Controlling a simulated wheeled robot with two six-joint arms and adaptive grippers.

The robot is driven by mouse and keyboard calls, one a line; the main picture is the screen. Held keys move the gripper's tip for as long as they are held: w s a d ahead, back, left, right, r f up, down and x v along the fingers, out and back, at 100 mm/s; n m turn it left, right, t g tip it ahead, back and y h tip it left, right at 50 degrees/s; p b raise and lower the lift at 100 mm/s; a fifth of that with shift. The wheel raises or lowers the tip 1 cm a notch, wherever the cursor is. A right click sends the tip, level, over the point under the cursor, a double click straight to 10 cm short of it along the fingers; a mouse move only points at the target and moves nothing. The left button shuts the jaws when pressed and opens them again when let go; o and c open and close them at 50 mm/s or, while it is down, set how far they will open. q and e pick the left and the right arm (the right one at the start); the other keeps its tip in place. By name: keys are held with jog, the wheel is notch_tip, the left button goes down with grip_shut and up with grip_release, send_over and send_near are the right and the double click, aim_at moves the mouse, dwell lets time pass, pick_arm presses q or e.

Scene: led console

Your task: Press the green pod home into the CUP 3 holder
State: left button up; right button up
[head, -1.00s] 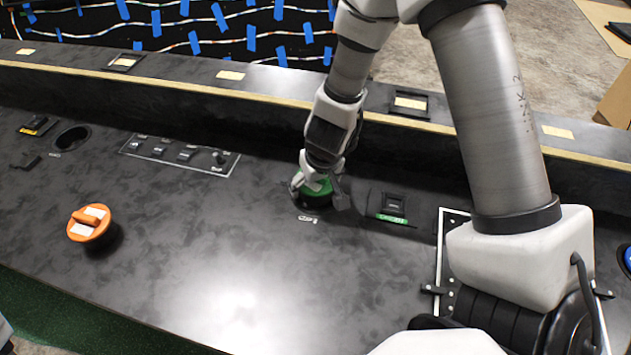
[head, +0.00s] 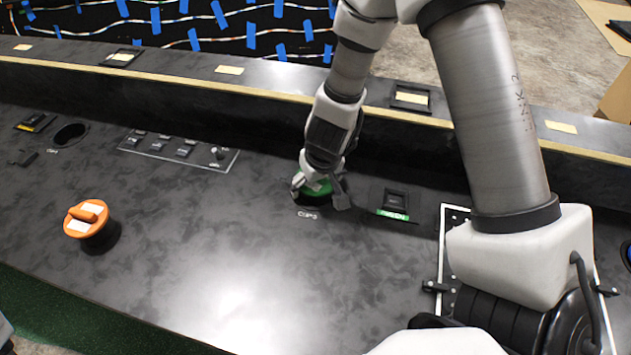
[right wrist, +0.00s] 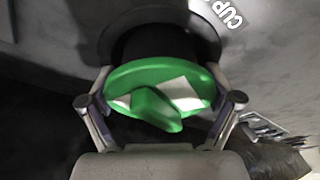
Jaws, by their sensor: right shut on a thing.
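My right gripper (head: 318,190) is shut on the green pod (head: 316,187), with one finger on each side of its lid. The pod is at the CUP 3 holder, above its printed label (head: 308,215). In the right wrist view the green lid (right wrist: 155,85) has a raised grip bar and white patches. Part of the pod's black body (right wrist: 160,42) shows between the lid and the dark holder ring (right wrist: 105,45). The lid and fingers hide the rest, so its exact depth cannot be told. My left gripper is not in view.
An orange-lidded pod (head: 86,219) stands on the console at the left. An empty round holder (head: 70,134) is at the far left. A switch panel (head: 178,150) lies left of my gripper, and a square switch with a green label (head: 393,215) lies close on its right.

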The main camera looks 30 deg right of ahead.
jog(key=o, duration=0.8)
jog(key=v, duration=1.2)
